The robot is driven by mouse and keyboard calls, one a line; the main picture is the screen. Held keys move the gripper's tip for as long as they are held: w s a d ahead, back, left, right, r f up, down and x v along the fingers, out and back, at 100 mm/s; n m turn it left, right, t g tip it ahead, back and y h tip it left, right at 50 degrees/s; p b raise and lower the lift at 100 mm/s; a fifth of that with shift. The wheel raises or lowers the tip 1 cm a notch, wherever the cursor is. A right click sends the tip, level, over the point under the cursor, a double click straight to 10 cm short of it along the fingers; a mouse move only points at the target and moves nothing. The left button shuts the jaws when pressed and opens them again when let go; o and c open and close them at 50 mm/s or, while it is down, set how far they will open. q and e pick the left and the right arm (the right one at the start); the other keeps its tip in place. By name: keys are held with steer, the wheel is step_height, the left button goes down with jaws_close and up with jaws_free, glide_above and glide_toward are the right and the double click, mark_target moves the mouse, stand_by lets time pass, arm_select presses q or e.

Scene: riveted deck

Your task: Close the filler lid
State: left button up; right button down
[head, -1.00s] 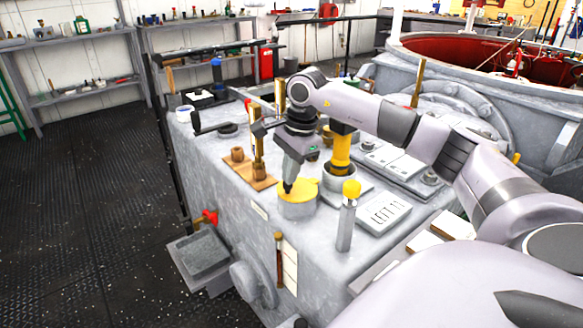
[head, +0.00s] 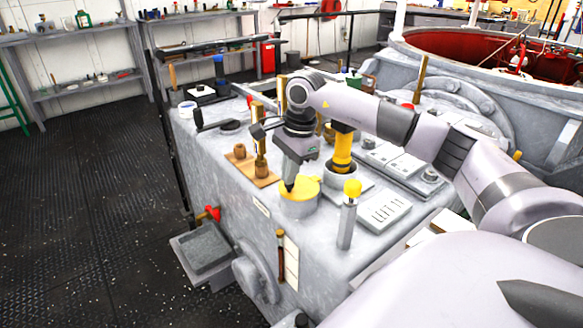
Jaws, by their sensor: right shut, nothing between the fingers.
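The filler lid (head: 305,190) is a round yellow disc with a small tab. It lies about flat over the top of a short grey cylindrical neck (head: 298,210) on the machine's top. My right gripper (head: 289,187) points down with its fingers shut and empty. Its tips are at the left part of the lid and look to touch it or hover just above; I cannot tell which. The gripper hides part of the lid's far left side. My left gripper is not in view.
A grey lever with a yellow knob (head: 352,189) stands right of the neck. A yellow column (head: 343,152) rises behind it. A wooden board (head: 252,171) with brown pegs lies to the left. A slotted plate (head: 385,211) lies at the right.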

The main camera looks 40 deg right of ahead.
steer(key=shift+d+r+p, duration=0.1)
steer(key=shift+r+p, duration=0.45)
steer(key=shift+r, duration=0.2)
step_height(320, 180, up, 12)
steer(key=s+p, duration=0.2)
steer(key=p, duration=0.1)
steer(key=shift+d+r, duration=0.2)
steer(key=shift+d, duration=0.05)
